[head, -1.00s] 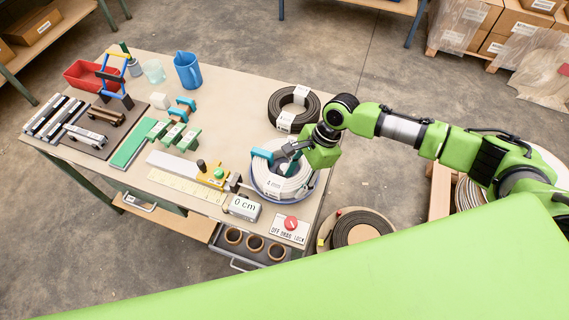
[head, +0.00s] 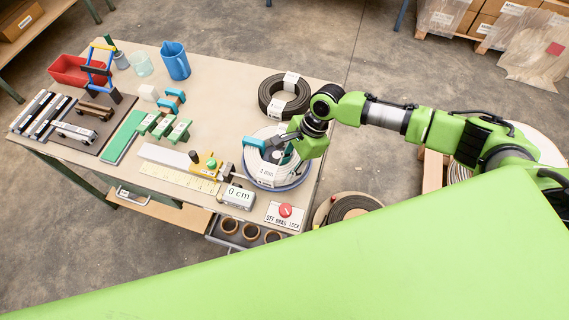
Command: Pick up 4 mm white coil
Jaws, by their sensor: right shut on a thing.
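The white coil (head: 264,172) with a printed label is at the right end of the workbench, over a round blue-rimmed holder (head: 300,181). My right gripper (head: 276,149) reaches down to the coil's upper part and is shut on it, beside a teal clip or strap (head: 254,143). The arm and gripper hide part of the coil's right side. Whether the coil is clear of the holder is hard to tell. My left gripper is not in the view.
A dark coil (head: 270,95) lies just behind the white coil. A blue jug (head: 175,60) stands at the back.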

